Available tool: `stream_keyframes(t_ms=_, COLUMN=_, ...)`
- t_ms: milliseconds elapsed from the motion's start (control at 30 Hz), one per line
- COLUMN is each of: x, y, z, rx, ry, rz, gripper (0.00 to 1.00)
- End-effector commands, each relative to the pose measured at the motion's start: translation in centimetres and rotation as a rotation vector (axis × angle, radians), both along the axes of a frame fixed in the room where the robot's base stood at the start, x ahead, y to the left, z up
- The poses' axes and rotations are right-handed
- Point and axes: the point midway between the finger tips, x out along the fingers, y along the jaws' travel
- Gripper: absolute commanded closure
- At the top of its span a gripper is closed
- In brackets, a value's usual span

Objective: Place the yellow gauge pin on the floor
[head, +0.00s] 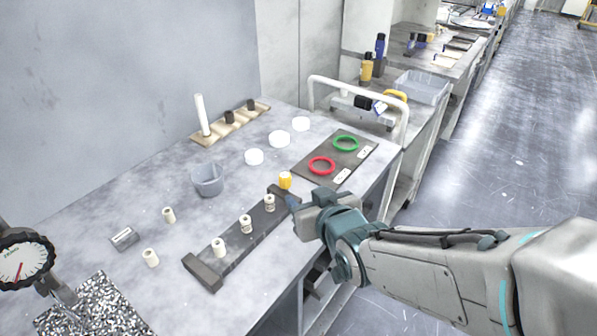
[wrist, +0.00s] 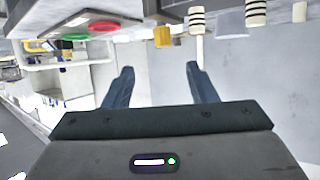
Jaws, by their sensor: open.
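The yellow gauge pin (head: 285,180) stands upright at the far end of a dark rack (head: 232,262) on the grey bench, in line with several pale pins. In the wrist view the yellow pin (wrist: 162,37) shows beyond the fingertips, roughly centred between them. My gripper (head: 293,201) is just on the near right side of the pin in the head view, at the bench's front edge. In the wrist view its two fingers (wrist: 160,72) are spread apart with nothing between them. The grey shiny floor (head: 490,130) lies to the right of the bench.
The pale pins (head: 246,224) stand close to the yellow one. A dark board with a red ring (head: 321,165) and a green ring (head: 346,143) lies behind my gripper. A grey cup (head: 207,179) and white discs (head: 279,138) stand on the bench. The floor at right is mostly clear.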

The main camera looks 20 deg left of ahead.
Motion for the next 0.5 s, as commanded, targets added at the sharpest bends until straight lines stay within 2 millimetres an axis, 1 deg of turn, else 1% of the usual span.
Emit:
stream_keyframes(t_ms=67, x=0.0, y=0.6, z=-0.1, rx=0.009, ry=-0.007, rz=0.01, gripper=0.48)
stream_keyframes(t_ms=167, x=0.6, y=1.2, z=-0.5, rx=0.01, ry=-0.007, rz=0.012, gripper=0.48)
stream_keyframes(t_ms=500, x=3.6, y=4.0, z=-2.2, rx=0.009, ry=-0.005, rz=0.01, gripper=0.48)
